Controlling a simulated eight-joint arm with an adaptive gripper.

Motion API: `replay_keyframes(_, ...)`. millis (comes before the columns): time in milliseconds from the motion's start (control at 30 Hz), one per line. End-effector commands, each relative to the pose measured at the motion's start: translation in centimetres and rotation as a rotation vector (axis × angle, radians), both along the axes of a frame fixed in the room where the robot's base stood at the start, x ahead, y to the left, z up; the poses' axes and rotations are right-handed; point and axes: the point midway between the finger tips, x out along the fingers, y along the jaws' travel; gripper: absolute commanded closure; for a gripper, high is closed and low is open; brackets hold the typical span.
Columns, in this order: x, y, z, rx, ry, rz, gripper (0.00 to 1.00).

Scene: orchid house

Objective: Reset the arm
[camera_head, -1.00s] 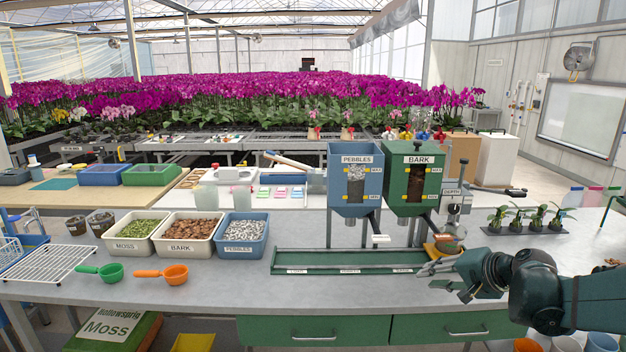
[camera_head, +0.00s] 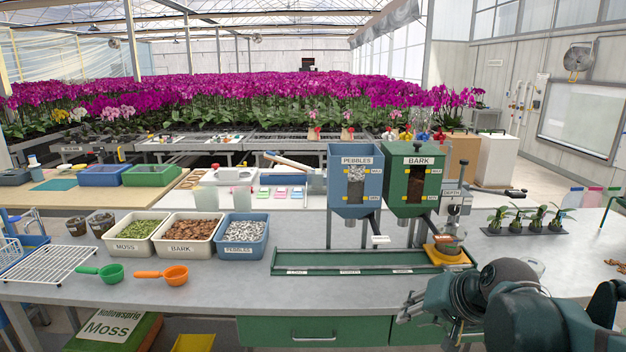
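My gripper (camera_head: 411,306) is at the lower right, in front of the bench's front edge in the picture. My dark green wrist and arm fill the lower right corner. Only a small grey part of the fingers shows at the left end, so I cannot tell whether they are open or shut. I see nothing held in the part that shows. A clear pot (camera_head: 450,246) stands on a yellow base (camera_head: 446,259) at the right end of the green rail (camera_head: 345,267), apart from my gripper.
The blue pebbles hopper (camera_head: 355,205) and green bark hopper (camera_head: 409,208) stand behind the rail. Bins of moss (camera_head: 141,246), bark (camera_head: 188,251) and pebbles (camera_head: 239,250) stand to the left, with green (camera_head: 113,272) and orange (camera_head: 176,275) scoops in front. Potted seedlings (camera_head: 530,231) stand at the right.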

Motion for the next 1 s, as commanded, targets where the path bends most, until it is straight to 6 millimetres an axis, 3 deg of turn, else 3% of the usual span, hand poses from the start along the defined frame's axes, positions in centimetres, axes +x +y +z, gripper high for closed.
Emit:
replay_keyframes(300, -5.5, 1.6, -0.1, -0.144, 0.002, 0.082, 0.77)
replay_keyframes(700, -11.6, 2.2, -0.7, -0.325, -0.009, 0.184, 0.77)
replay_keyframes(1000, -14.1, 2.1, -1.1, -0.408, -0.017, 0.231, 0.77)
